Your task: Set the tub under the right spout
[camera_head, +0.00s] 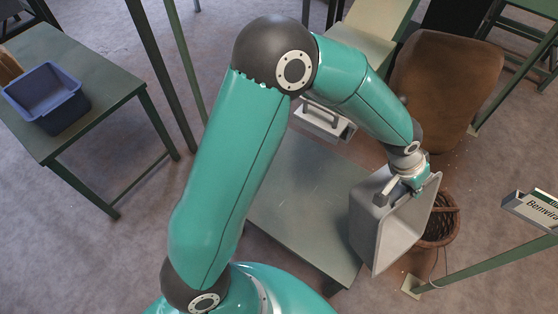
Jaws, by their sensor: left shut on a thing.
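My left gripper (406,184) is shut on the rim of a grey tub (366,222). The tub is tilted, with its open mouth turned to the right, over the right end of a low green table (290,195). I cannot tell whether it touches the table. A grey metal part with a handle (325,122), perhaps a spout or its gate, shows above the table's far end, partly behind my left arm. I cannot make out a clear left or right spout. My right gripper is not in view.
A blue tub (62,112) stands on a green table (88,68) at the left. A wicker basket (443,225) stands on the floor behind the grey tub. Green posts and a sign (530,208) are at the right. A large brown rounded object (440,85) is behind.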

